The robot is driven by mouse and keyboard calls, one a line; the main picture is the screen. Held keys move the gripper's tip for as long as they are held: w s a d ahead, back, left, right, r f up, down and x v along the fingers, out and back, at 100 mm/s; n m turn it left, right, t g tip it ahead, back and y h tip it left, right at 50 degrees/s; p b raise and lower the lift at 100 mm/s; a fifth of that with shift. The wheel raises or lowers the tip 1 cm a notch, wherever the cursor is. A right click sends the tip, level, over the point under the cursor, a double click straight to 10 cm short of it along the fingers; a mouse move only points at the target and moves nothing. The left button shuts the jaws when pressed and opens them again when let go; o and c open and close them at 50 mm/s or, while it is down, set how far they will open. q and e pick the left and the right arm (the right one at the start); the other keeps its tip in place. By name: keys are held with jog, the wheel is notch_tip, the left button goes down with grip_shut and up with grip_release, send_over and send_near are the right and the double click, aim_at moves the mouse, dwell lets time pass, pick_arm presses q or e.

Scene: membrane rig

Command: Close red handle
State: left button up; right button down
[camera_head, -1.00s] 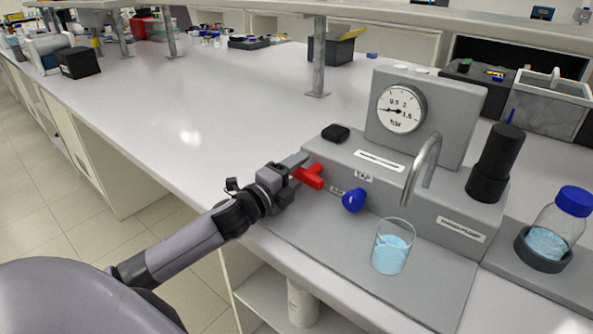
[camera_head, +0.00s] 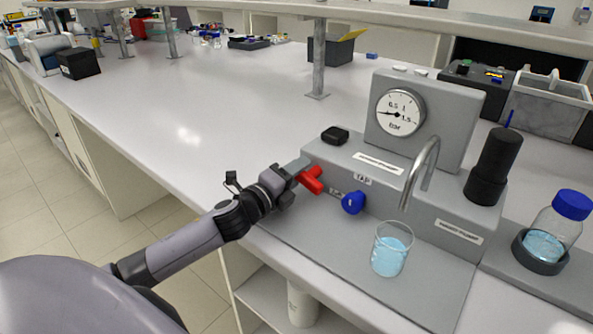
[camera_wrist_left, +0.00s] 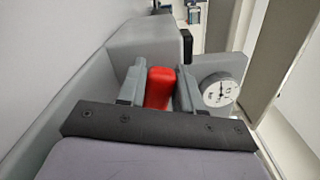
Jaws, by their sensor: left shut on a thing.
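The red handle (camera_head: 312,179) sits on the left part of the front face of the grey rig (camera_head: 400,203). It also shows in the left wrist view (camera_wrist_left: 159,88) as a red bar between two grey fingers. My left gripper (camera_head: 298,172) is shut on the red handle, with a finger on each side of it. The fingers hide part of the handle in the head view. My right gripper is in neither view.
A blue knob (camera_head: 353,202) is to the right of the red handle. A beaker with blue liquid (camera_head: 391,250) stands below the curved metal spout (camera_head: 421,170). A round gauge (camera_head: 400,112) is on the back panel. The bench left of the rig is clear.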

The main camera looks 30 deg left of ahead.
pick_arm(q)
jog(key=m, duration=0.1)
jog(key=m+p, duration=0.1)
jog(key=m, duration=0.1)
jog(key=r+m, duration=0.1)
jog(key=shift+d+r+m+p, duration=0.1)
jog(key=shift+d+m+p, duration=0.2)
jog(key=shift+p, duration=0.1)
jog(key=m, duration=0.2)
jog(key=shift+d+r+m+p, duration=0.2)
jog(key=shift+m+p, duration=0.1)
jog(key=shift+p, duration=0.1)
jog(key=m, duration=0.3)
jog(key=shift+d+r+m, duration=0.1)
jog(key=shift+d+m, duration=0.5)
jog(key=shift+m, duration=0.65)
jog(key=shift+d+m, duration=0.15)
jog(key=shift+m, duration=0.7)
jog(key=shift+s, duration=0.1)
jog(key=o, duration=1)
jog(key=shift+c, duration=0.2)
